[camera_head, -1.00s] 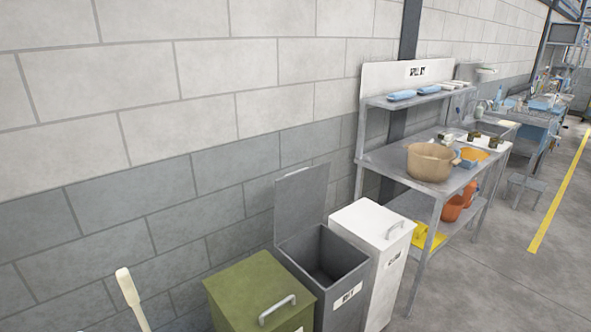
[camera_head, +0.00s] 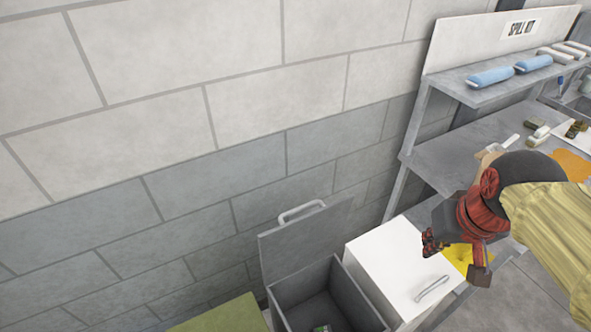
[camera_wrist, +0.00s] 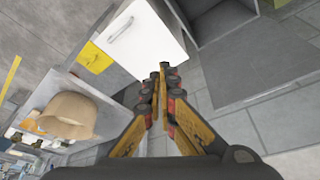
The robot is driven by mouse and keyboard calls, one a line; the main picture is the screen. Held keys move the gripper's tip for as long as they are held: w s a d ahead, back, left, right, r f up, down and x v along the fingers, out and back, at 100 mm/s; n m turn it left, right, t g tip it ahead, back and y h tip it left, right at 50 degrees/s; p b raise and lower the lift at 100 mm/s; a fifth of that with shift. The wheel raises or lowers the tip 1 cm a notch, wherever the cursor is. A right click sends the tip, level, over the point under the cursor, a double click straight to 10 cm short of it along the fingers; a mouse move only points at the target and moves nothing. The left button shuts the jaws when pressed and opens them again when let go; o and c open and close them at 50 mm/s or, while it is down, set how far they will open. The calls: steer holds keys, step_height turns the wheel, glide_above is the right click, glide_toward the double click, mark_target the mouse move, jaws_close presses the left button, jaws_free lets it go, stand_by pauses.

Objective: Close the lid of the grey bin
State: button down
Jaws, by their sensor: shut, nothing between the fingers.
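The grey bin (camera_head: 358,300) stands open at the bottom of the head view, its dark inside showing. Its lid (camera_head: 300,245) is raised, tilted back near the wall, with a pale handle (camera_head: 301,211) at its top edge. In the wrist view the bin (camera_wrist: 212,35) is at the top and the raised lid (camera_wrist: 255,60) at the upper right. My gripper (camera_head: 433,243) is right of the lid and apart from it, above the white bin's right side. In the wrist view my gripper (camera_wrist: 164,80) is shut and empty, fingertips together.
A closed white bin (camera_head: 395,265) stands right beside the grey bin; a green bin (camera_head: 225,316) is on its left. A steel bench (camera_head: 455,150) with a shelf (camera_head: 500,80) is at the right. A tan pot (camera_wrist: 68,115) shows in the wrist view.

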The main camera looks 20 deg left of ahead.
steer(key=w+a+r+n+g+p, duration=0.1)
steer(key=w+a+r+p, duration=0.1)
steer(key=w+a+p, duration=0.35)
steer(key=w+a+r+n+p, duration=0.2)
steer(key=a, duration=0.6)
steer(key=w+a+r+n+g+p, duration=0.1)
steer(key=w+a+r+p, duration=0.25)
steer(key=a, duration=0.25)
steer(key=a+f+n+g+p, duration=0.3)
steer(key=a+p, duration=0.6)
steer(key=a, duration=0.7)
step_height(320, 180, down, 13)
steer(key=s+d+t, duration=0.1)
steer(key=s+d, duration=0.1)
steer(key=shift+d+r+h, duration=0.2)
steer(key=shift+d+h, duration=0.1)
steer(key=shift+d, duration=0.05)
steer(key=shift+t+b, duration=0.3)
